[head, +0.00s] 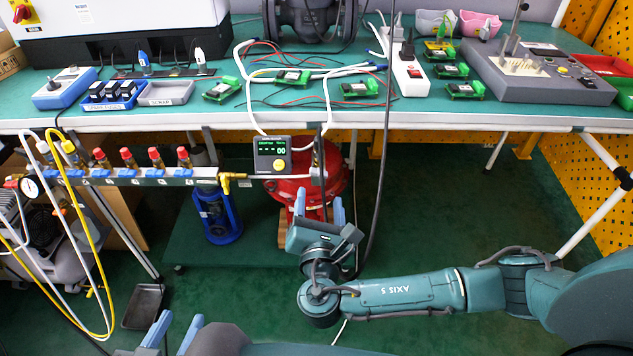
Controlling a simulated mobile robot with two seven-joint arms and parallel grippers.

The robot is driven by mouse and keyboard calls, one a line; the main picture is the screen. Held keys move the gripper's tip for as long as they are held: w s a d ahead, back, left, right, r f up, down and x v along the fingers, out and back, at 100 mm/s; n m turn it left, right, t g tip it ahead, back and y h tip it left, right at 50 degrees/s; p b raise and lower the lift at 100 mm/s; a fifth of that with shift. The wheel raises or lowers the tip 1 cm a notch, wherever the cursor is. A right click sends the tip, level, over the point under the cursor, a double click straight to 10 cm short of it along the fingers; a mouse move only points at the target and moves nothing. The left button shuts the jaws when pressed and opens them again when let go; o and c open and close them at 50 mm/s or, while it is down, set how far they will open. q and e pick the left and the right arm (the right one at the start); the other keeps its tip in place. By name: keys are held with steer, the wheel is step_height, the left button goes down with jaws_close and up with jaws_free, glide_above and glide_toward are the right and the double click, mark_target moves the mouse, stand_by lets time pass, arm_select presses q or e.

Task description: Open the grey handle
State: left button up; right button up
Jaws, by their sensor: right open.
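A slim dark grey upright lever (319,146) stands at the right end of the pipe, beside the small display; I take it for the grey handle, but it is small and its details are unclear. My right gripper (318,211) is just below it, fingers pointing up. Its two pale blue fingers are apart, with no object clearly held between them. The gripper and lever look apart, though depth is hard to judge. My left gripper (174,333) is low at the left, far from the lever, its two fingers apart and empty.
The display box (272,155) hangs left of the lever. A manifold with several red-knobbed valves (127,157) runs left under the workbench edge (450,123). A red vessel (290,188) stands behind my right gripper. A black cable (383,180) hangs close to its right.

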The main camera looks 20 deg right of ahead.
mark_target(319, 176)
steer(key=b+x, duration=0.1)
steer(key=x, duration=0.4)
steer(key=shift+w+d, duration=0.1)
steer(key=shift+w, duration=0.3)
steer(key=shift+w+d, duration=0.15)
steer(key=shift+w, duration=0.3)
arm_select(q)
steer(key=shift+w+d+f+m, duration=0.15)
steer(key=shift+d+f+m, duration=0.2)
steer(key=shift+f, duration=0.4)
arm_select(e)
steer(key=c, duration=1)
